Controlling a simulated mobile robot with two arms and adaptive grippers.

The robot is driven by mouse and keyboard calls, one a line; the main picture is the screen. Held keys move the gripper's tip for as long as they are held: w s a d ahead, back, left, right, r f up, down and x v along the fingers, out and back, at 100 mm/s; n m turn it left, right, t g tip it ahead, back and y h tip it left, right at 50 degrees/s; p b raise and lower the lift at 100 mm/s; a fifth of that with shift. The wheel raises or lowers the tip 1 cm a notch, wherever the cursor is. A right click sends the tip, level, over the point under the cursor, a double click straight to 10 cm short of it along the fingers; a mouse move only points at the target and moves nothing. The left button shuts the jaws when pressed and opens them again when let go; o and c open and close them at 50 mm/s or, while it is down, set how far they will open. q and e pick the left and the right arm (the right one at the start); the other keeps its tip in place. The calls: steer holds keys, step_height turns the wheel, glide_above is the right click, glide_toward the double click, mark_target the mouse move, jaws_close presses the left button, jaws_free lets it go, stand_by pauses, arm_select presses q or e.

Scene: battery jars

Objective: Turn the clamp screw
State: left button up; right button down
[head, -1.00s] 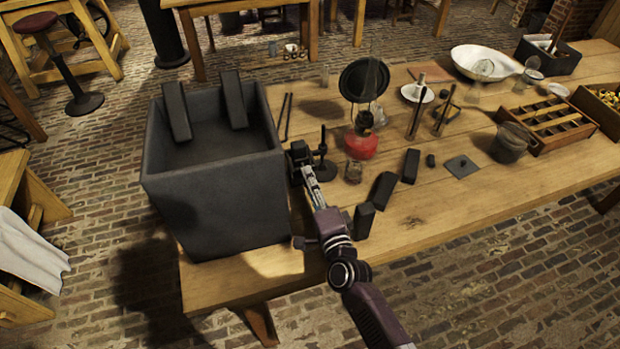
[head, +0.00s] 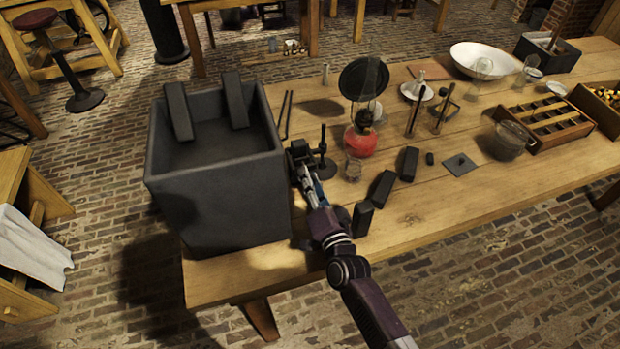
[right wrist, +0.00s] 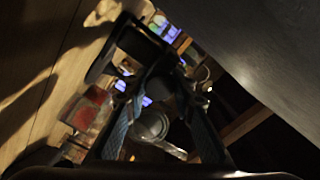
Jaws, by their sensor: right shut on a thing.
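A small dark clamp (head: 297,149) sits close against the right wall of the large grey jar (head: 217,205) in the head view. My right gripper (head: 303,163) reaches it from the front right and is shut at it. The clamp screw is mostly hidden by the fingers. In the right wrist view, the two fingers (right wrist: 172,80) close in on a dark part in shadow, and the jar wall (right wrist: 255,50) fills the upper right. My left gripper is not in view.
A dark stand (head: 323,160) with an upright rod is just right of the gripper. A red oil lamp (head: 361,140) and several dark blocks (head: 382,188) stand farther right. The wooden table (head: 450,210) is clear at its front right.

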steer(key=shift+f, duration=0.1)
steer(key=c, duration=1.6)
jaws_free()
steer(key=shift+s, duration=0.1)
steer(key=shift+s+d, duration=0.1)
steer(key=shift+s, duration=0.1)
steer(key=v, duration=1.1)
steer(key=shift+s, duration=0.25)
steer(key=shift+d, duration=0.1)
